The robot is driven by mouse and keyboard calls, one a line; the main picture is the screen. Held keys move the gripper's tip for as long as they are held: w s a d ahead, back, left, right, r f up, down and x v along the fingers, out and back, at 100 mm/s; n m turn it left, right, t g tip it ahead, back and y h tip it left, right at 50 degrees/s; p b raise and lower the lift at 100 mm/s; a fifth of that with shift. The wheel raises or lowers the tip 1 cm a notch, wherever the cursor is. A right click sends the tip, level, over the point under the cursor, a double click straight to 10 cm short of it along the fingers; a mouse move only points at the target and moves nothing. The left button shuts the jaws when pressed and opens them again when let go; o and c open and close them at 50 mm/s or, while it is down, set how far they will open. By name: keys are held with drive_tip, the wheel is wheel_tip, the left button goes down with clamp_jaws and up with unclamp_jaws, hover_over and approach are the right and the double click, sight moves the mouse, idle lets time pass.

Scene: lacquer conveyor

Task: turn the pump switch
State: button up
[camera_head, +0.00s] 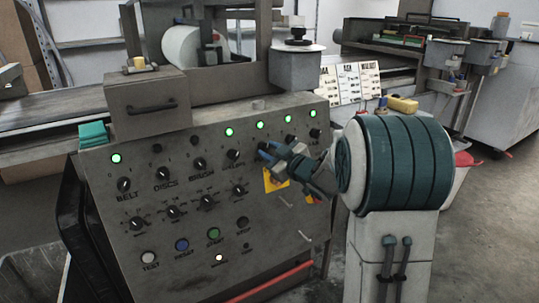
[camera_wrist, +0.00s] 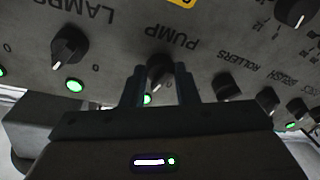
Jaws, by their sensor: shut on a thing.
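The pump switch (camera_wrist: 160,72) is a dark round knob beside the word PUMP on the grey control panel (camera_head: 140,205). In the wrist view my gripper (camera_wrist: 160,75) has one finger on each side of the knob, shut on it. A lit green lamp (camera_wrist: 147,99) shows close to the knob. In the head view my gripper (camera_head: 266,152) reaches the panel's upper right from the right side, and its fingers hide the pump switch there.
The lamps knob (camera_wrist: 68,45) and rollers knob (camera_wrist: 226,85) flank the pump switch. Several other knobs and push buttons (camera_head: 182,245) cover the panel. A yellow label (camera_head: 275,180) sits below my gripper. A grey box (camera_head: 148,100) stands on the panel's top.

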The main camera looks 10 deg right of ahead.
drive_tip(key=n+g, duration=0.1)
drive_tip(key=n, duration=0.4)
drive_tip(key=shift+b, duration=0.35)
drive_tip(key=shift+d+r+n+g, duration=0.15)
drive_tip(key=shift+n+g, duration=0.25)
drive_tip(key=shift+n, duration=1.5)
drive_tip(key=o, duration=1)
drive_tip(key=shift+c, duration=0.2)
drive_tip(key=shift+r, duration=0.1)
drive_tip(key=p+v, duration=0.3)
drive_tip(key=v, duration=1)
drive_tip(key=shift+s+d, duration=0.2)
drive_tip(key=shift+s, duration=0.1)
